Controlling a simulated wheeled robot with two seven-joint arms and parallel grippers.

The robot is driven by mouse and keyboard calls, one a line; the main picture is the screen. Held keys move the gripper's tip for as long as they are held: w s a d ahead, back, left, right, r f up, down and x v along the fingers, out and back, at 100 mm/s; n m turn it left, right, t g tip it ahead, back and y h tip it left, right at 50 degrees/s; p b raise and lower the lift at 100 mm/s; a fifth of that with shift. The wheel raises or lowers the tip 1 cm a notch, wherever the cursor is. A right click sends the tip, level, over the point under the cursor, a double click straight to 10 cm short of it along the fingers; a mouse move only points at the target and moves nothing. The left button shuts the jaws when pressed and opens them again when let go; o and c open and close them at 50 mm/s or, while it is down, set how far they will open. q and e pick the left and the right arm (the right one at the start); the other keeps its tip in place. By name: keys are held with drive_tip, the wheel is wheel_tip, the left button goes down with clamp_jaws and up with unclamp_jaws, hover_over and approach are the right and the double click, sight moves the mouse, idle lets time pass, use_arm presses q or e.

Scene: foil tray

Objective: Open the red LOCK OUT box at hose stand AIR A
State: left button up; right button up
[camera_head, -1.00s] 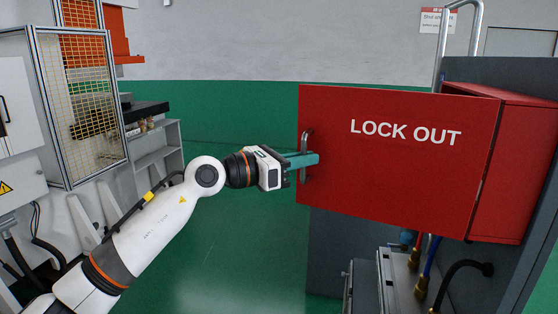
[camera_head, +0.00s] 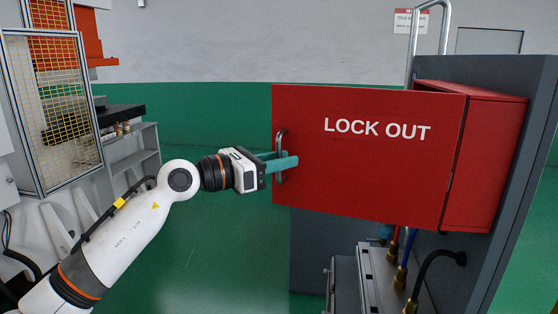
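The red LOCK OUT box (camera_head: 486,165) is mounted on the dark grey stand at the right. Its door (camera_head: 365,190), lettered in white, stands partly open, with a dark gap between its top edge and the box. The inside is hidden behind the door. An upright metal handle (camera_head: 281,178) is at the door's left edge. My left gripper (camera_head: 284,161) is at this handle, its teal fingers closed around the bar from the left. My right gripper is not in view.
The dark grey stand (camera_head: 499,205) carries the box. Below the door are a metal unit (camera_head: 368,278) and hoses with brass fittings (camera_head: 402,275). A mesh-guarded machine (camera_head: 60,110) stands at the left. The green floor between them is clear.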

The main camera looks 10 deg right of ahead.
use_arm(q)
drive_tip(key=b+v, duration=0.4)
drive_tip(key=v, duration=0.8)
drive_tip(key=shift+b, duration=0.4)
drive_tip(key=shift+f, duration=0.15)
